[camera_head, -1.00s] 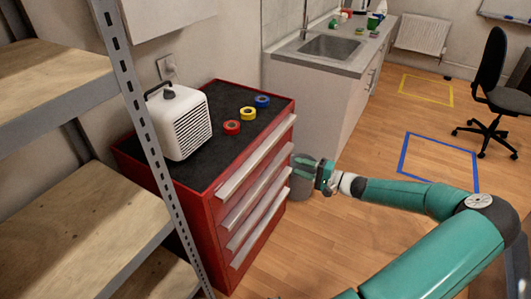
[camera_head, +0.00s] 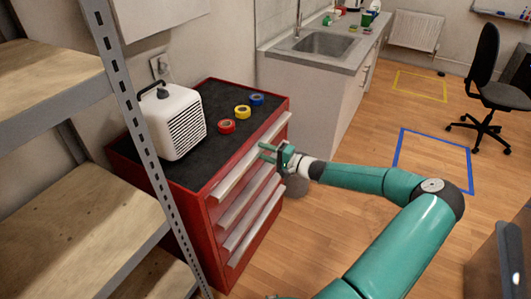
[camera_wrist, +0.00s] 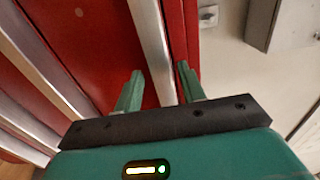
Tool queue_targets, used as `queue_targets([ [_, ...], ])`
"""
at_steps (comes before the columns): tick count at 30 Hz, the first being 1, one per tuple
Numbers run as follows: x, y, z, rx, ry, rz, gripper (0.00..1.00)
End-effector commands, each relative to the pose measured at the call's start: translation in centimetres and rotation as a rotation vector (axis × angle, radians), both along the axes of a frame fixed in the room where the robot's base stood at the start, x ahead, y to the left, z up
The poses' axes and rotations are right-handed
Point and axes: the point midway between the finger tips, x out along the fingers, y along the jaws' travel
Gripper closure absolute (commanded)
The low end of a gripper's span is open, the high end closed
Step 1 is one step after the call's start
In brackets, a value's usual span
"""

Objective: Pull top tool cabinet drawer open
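The red tool cabinet (camera_head: 207,240) has a black top and several drawers with long silver handles. The top drawer's handle (camera_head: 232,177) runs along the upper front edge, and this drawer looks shut. My gripper (camera_head: 264,152) is at the front of that handle, toward its far half. In the wrist view, the top handle (camera_wrist: 152,42) runs between the two green fingers of my gripper (camera_wrist: 158,86). The fingers are apart, with a gap on both sides of the handle. Whether the fingertips reach past the bar is hard to tell.
A white heater (camera_head: 172,122) and red, yellow and blue tape rolls (camera_head: 242,112) are on the cabinet top. A shelf rack (camera_head: 115,90) stands at the left. A sink counter (camera_head: 310,62) is behind.

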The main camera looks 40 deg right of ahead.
Motion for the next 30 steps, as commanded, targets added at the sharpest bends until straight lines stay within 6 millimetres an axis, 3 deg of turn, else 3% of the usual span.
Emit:
queue_targets([
  [8, 0.2, 0.0, 0.0, 0.000, 0.000, 0.000, 0.60],
  [14, 0.1, 0.0, 0.0, 0.000, 0.001, -0.001, 0.99],
  [23, -0.3, -0.2, -0.2, -0.001, 0.004, -0.002, 1.00],
  [30, -3.7, -1.4, -0.3, -0.001, 0.007, -0.005, 1.00],
])
